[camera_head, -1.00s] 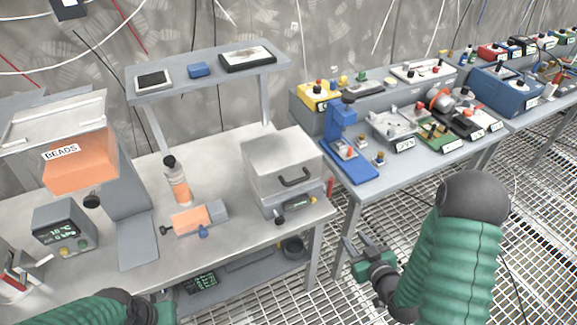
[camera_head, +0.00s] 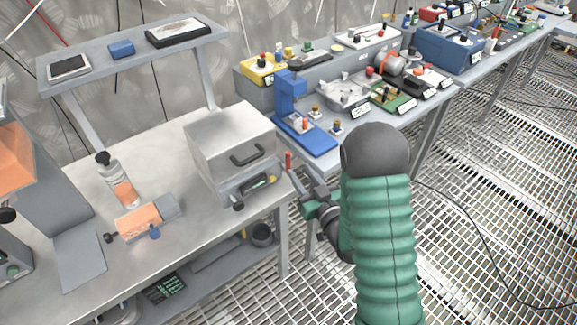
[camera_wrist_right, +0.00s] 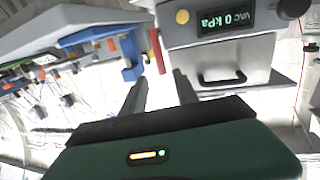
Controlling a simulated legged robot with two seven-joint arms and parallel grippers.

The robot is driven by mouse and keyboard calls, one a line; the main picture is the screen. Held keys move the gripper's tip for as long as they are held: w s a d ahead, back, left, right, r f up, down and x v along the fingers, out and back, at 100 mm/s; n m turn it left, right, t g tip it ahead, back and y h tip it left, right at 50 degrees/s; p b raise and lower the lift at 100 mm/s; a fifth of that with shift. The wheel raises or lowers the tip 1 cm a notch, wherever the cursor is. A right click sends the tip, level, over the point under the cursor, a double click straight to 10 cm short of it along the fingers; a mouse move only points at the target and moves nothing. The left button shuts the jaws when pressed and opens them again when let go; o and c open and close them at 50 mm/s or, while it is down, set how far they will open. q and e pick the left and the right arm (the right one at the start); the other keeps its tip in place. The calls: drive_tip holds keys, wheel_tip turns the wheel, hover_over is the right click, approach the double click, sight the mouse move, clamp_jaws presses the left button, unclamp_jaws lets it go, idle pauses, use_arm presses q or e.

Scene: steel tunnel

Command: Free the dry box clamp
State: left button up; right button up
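The dry box (camera_head: 232,132) is a grey metal case with a dark handle on its front, at the right end of the left bench. A short red lever (camera_head: 288,161), seemingly its clamp, stands at its right side. In the right wrist view, which is upside down, the red lever (camera_wrist_right: 157,52) shows just beyond the fingers, beside the box's front panel (camera_wrist_right: 222,25) reading VAC 0 kPa. My right gripper (camera_head: 300,190) is just in front of and below the lever. In the wrist view the right gripper (camera_wrist_right: 160,80) is open, with nothing between its fingers. My left gripper is out of view.
A blue press (camera_head: 302,130) stands on the neighbouring bench, close behind the lever. A bottle (camera_head: 118,182) and an orange-and-grey block (camera_head: 145,218) stand left of the box. Open grated floor (camera_head: 480,210) lies to the right.

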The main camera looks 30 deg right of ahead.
sight(288, 156)
drive_tip(key=w, duration=0.5)
drive_tip(key=w+p, duration=0.1)
drive_tip(key=w, duration=0.2)
drive_tip(key=shift+w+d, duration=0.15)
drive_tip(key=shift+d, duration=0.15)
clamp_jaws()
idle(0.8)
